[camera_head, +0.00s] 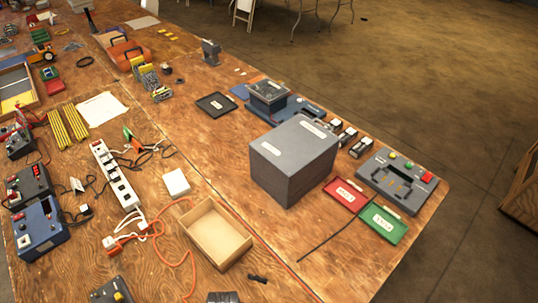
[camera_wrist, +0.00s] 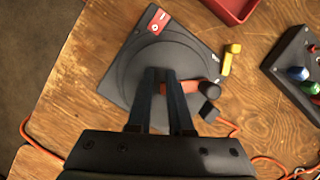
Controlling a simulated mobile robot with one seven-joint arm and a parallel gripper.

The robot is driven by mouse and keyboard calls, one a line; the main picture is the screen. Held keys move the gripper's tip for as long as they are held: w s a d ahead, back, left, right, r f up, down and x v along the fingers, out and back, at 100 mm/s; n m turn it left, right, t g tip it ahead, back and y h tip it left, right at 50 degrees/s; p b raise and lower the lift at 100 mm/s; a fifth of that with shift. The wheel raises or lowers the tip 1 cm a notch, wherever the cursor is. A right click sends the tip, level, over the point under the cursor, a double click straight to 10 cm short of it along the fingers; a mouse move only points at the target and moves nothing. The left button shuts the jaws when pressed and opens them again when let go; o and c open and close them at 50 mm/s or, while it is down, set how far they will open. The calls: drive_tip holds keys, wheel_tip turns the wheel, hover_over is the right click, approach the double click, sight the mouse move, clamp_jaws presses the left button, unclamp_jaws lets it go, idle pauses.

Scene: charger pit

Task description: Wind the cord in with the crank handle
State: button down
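In the wrist view a dark square plate (camera_wrist: 122,72) with a round raised disc lies on the wooden table. A short orange-red crank arm (camera_wrist: 186,87) crosses the disc, with a black knob (camera_wrist: 209,89) and another black round part near its right end. My gripper (camera_wrist: 161,72) reaches over the disc, its two dark fingers apart with a narrow gap between them. Orange shows in the gap, but I see no grip on it; contact is unclear. The knob is to the right of the fingers. An orange cord (camera_wrist: 230,128) runs out on the right.
A yellow piece (camera_wrist: 230,58) is beside the plate, a red tray (camera_wrist: 232,8) behind it. A control box (camera_wrist: 298,70) with coloured knobs stands at right. In the head view, a grey box (camera_head: 293,160), open wooden box (camera_head: 216,232) and power strip (camera_head: 115,175) crowd the table.

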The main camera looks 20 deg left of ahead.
drive_tip(key=c, duration=0.6)
unclamp_jaws()
drive_tip(key=w+t, duration=0.1)
drive_tip(key=w, duration=0.2)
drive_tip(key=w+t, duration=0.1)
drive_tip(key=w, duration=0.2)
drive_tip(key=w+t, duration=0.2)
drive_tip(key=w, duration=0.1)
drive_tip(key=shift+w+a+r, duration=0.2)
drive_tip(key=shift+w+r, duration=0.2)
drive_tip(key=shift+c, duration=0.2)
drive_tip(key=shift+o, duration=0.7)
drive_tip(key=shift+w, duration=0.55)
drive_tip(key=shift+w+a+b, duration=0.2)
drive_tip(key=shift+w+b, duration=0.35)
drive_tip(key=shift+w, duration=0.2)
drive_tip(key=o, duration=0.5)
wheel_tip(320, 180, up, 7)
drive_tip(key=p, duration=0.8)
drive_tip(key=shift+s+r, duration=0.2)
